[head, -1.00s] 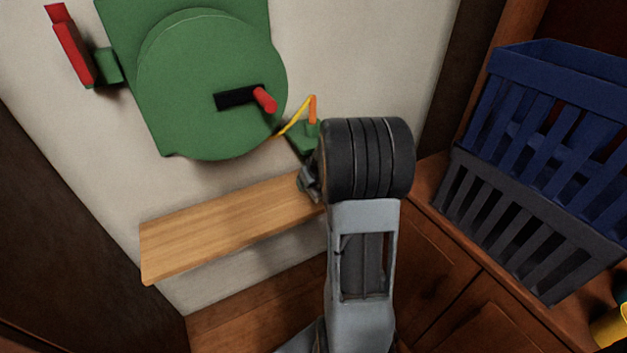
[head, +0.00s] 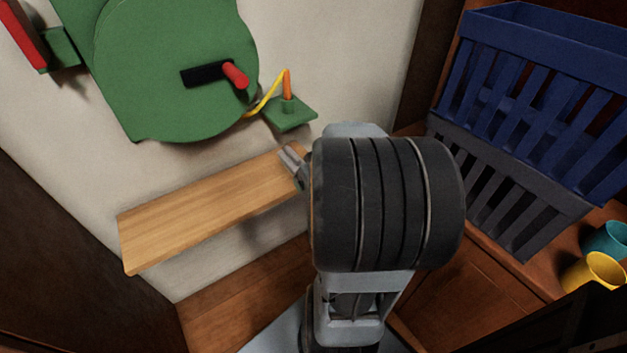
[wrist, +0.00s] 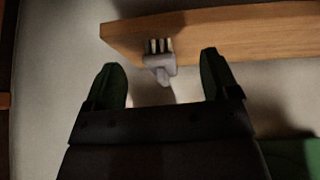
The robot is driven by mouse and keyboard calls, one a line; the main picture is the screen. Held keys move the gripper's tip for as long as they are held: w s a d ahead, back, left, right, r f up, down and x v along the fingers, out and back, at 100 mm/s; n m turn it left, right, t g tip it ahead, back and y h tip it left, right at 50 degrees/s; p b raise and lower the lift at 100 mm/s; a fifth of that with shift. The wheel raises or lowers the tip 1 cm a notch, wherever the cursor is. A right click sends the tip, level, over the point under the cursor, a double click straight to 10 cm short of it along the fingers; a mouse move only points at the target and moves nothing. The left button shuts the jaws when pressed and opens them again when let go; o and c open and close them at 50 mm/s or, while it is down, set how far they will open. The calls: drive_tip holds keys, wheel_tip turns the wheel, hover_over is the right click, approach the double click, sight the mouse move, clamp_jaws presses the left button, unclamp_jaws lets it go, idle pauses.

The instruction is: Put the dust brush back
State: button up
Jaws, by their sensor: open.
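My gripper (wrist: 163,66) is open in the wrist view, with a dark finger at each side. A small grey piece with light and dark bands (wrist: 160,74) shows between the fingertips and overlaps the edge of the wooden shelf (wrist: 240,35). I cannot tell whether it is the dust brush or a holder, nor whether the fingers touch it. In the head view a small grey piece (head: 292,163) shows at the right end of the shelf (head: 190,220). My wrist hides the area right of it. No other brush is clearly visible.
A green round-faced unit (head: 175,70) with a red-knobbed crank is on the wall above the shelf. A small green bracket (head: 292,115) sits beside it. Blue (head: 540,90) and grey (head: 500,185) crates stand right, with yellow (head: 595,272) and teal (head: 607,238) cups nearby.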

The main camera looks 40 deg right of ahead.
drive_tip(key=s+a+r+g, duration=0.1)
drive_tip(key=s+a+r, duration=0.1)
drive_tip(key=a, duration=0.8)
drive_tip(key=s+a+r+n+g+y, duration=0.1)
drive_tip(key=s+a+r+g, duration=0.1)
drive_tip(key=a, duration=0.8)
drive_tip(key=shift+s+r, duration=0.2)
drive_tip(key=shift+s, duration=0.45)
drive_tip(key=shift+a, duration=0.1)
